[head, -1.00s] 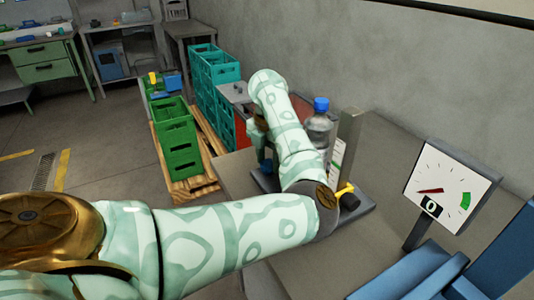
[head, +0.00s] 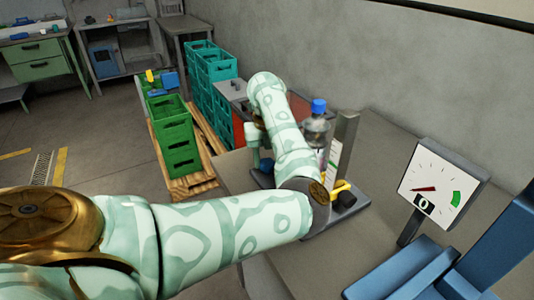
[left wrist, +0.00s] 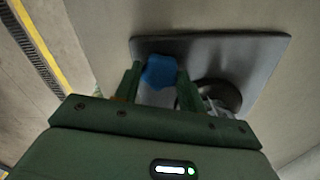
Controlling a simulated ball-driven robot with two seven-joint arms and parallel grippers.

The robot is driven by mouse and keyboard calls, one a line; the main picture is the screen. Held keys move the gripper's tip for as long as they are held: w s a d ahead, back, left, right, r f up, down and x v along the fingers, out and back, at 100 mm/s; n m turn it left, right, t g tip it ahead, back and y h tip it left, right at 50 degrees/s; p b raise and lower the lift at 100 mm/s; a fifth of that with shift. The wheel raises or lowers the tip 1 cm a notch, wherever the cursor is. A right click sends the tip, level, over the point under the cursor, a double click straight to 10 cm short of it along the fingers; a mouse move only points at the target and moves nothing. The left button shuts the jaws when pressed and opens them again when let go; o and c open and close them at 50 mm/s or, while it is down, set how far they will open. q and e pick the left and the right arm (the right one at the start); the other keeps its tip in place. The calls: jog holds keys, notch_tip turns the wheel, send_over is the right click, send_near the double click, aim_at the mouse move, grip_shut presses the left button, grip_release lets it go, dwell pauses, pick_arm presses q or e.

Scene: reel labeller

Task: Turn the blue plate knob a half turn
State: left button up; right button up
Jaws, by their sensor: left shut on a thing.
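The blue plate knob (left wrist: 160,72) sits on a dark base plate (left wrist: 262,48) in the left wrist view. My left gripper (left wrist: 158,80) has its two green fingers on either side of the knob and is shut on it. In the head view my left arm reaches over the bench, and its gripper (head: 255,150) is partly hidden behind the arm at the plate's far left side. My right gripper is not in view.
A bottle with a blue cap (head: 318,125) stands beside an upright grey post (head: 343,145). A yellow lever (head: 341,187) is close to my arm. A gauge (head: 437,190) with a red needle left of its green zone stands at right, near blue parts (head: 410,268).

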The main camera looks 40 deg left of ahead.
pick_arm(q)
jog(key=n, duration=0.4)
jog(key=shift+n, duration=0.3)
jog(key=n+b, duration=0.1)
jog(key=n, duration=0.4)
jog(key=shift+b, duration=0.35)
jog(key=n+b, duration=0.1)
jog(key=n, duration=0.4)
jog(key=shift+n+b, duration=0.35)
jog(key=shift+n, duration=0.05)
jog(key=n+b, duration=0.1)
jog(key=n, duration=0.4)
jog(key=shift+b, duration=0.35)
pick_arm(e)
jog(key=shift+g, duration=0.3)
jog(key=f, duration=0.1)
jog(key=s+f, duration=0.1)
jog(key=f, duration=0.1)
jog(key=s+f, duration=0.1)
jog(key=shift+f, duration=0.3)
pick_arm(q)
jog(key=shift+n, duration=0.4)
jog(key=o, duration=1)
